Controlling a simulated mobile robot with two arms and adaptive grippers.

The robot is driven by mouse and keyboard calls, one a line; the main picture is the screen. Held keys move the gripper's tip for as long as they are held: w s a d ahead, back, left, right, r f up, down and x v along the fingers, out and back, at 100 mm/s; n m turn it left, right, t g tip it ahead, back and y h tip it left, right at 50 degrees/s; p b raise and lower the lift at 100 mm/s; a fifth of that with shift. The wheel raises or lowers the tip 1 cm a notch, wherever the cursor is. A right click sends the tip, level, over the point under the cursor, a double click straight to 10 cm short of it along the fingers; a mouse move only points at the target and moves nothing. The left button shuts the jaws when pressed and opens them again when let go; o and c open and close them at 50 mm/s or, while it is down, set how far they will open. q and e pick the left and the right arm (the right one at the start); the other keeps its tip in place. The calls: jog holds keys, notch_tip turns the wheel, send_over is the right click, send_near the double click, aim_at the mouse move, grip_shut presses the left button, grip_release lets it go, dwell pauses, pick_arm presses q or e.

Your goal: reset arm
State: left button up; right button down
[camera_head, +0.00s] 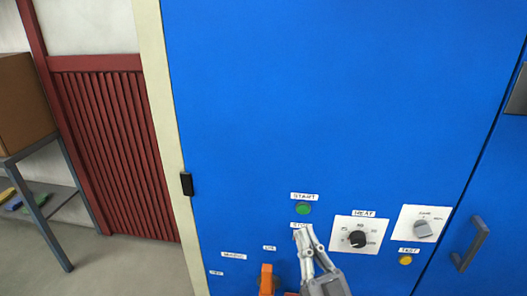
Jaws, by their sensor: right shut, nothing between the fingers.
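My right gripper (309,250) is at the bottom centre of the head view, in front of the blue panel (330,90). Its fingers are together and hold nothing. The fingertips point up at the label under the green START button (303,209) and cover what lies below that label. I cannot tell whether they touch the panel. My left gripper is not in view.
The panel carries a black HEAT knob (357,239), a grey switch (423,229), a yellow button (405,260) and an orange handle (266,279). A grey door handle (470,244) is at right. A metal shelf (40,205) with a brown box (22,103) stands at left.

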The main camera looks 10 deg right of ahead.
jog(key=s+f+g+h, duration=0.35)
jog(key=f+g, duration=0.75)
jog(key=f, duration=0.4)
jog(key=s+d+f+g+h, duration=0.1)
jog(key=s+d+f+g, duration=0.15)
jog(key=s, duration=0.35)
jog(key=s+d+f+m+g+h, duration=0.1)
jog(key=s+f+g, duration=0.25)
jog(key=s, duration=0.25)
jog(key=s+d+f+g+h, duration=0.1)
jog(key=s+d+f+g, duration=0.15)
jog(key=s, duration=0.35)
jog(key=s+f+g, duration=0.3)
jog(key=f, duration=2.4)
jog(key=s+d+f, duration=0.2)
jog(key=s+f, duration=1.3)
jog(key=s, duration=0.1)
jog(key=shift+s+d+g, duration=0.2)
jog(key=shift+s+g, duration=0.05)
jog(key=shift+g, duration=0.1)
jog(key=c, duration=2.2)
grip_release()
jog(key=shift+f, duration=0.1)
